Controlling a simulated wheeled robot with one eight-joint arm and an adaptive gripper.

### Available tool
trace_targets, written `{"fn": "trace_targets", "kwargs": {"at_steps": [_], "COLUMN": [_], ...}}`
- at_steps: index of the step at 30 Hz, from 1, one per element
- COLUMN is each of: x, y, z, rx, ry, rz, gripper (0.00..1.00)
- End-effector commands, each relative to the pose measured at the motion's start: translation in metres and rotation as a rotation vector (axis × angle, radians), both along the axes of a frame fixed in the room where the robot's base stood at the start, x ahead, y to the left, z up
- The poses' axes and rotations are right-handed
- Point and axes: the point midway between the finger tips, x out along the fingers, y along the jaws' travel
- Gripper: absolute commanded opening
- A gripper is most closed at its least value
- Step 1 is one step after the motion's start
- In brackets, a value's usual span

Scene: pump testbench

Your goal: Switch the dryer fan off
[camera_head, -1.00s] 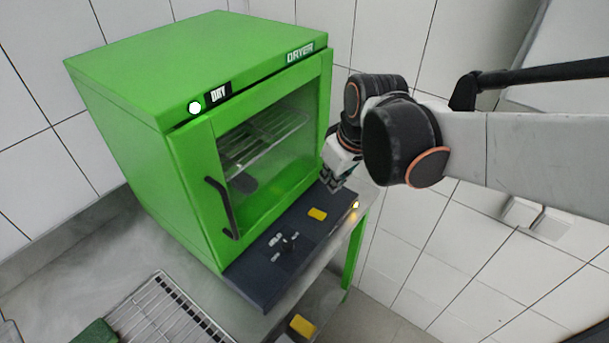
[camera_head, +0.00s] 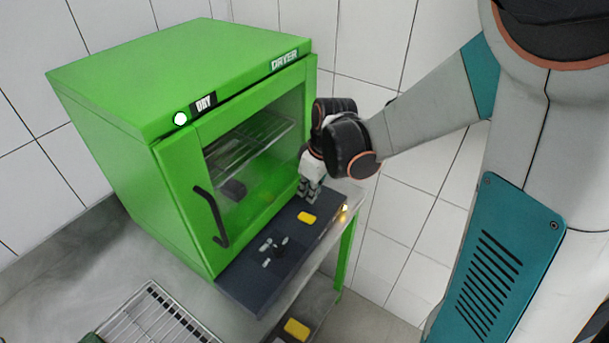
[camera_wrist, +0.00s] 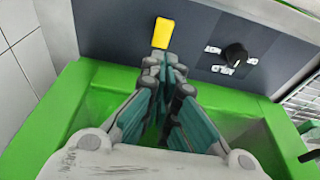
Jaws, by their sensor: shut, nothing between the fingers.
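The green dryer (camera_head: 150,80) stands on a grey bench, its door closed, with a black handle (camera_head: 212,215) and a lit white lamp beside the DRY label. Its dark front panel (camera_head: 240,283) carries a black knob (camera_head: 280,245) with white labels and a yellow rocker-like piece (camera_head: 307,217). In the wrist view the yellow piece (camera_wrist: 163,33) lies just beyond the fingertips and the black knob (camera_wrist: 235,54) sits to the right. My gripper (camera_head: 309,193) is shut and empty over the panel's right part; it also shows in the wrist view (camera_wrist: 165,68). Whether it touches the yellow piece I cannot tell.
A small glowing amber light (camera_head: 344,208) is at the panel's right end. A wire rack (camera_head: 150,318) lies on the bench at front left. Another yellow piece (camera_head: 297,329) shows lower down. White tiled walls (camera_head: 400,190) stand behind and to the right.

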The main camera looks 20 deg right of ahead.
Motion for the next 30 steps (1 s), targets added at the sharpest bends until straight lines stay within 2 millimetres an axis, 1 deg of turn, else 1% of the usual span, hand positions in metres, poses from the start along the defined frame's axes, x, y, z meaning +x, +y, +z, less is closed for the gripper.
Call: {"fn": "trace_targets", "kwargs": {"at_steps": [1, 6, 9, 12, 17, 27, 30], "x": [0.002, 0.007, 0.005, 0.003, 0.002, 0.002, 0.0], "y": [0.002, 0.005, 0.003, 0.002, 0.002, 0.001, 0.0], "z": [-0.013, -0.044, -0.058, -0.068, -0.075, -0.075, -0.079], "rx": [0.0, 0.0, 0.0, -0.001, -0.001, 0.0, 0.015], "ry": [0.0, 0.0, 0.0, 0.0, 0.0, -0.001, -0.019], "rz": [0.001, -0.001, -0.002, -0.001, -0.001, -0.001, -0.003], "gripper": [0.0, 0.0, 0.0, 0.0, 0.0, 0.0, 0.0]}}
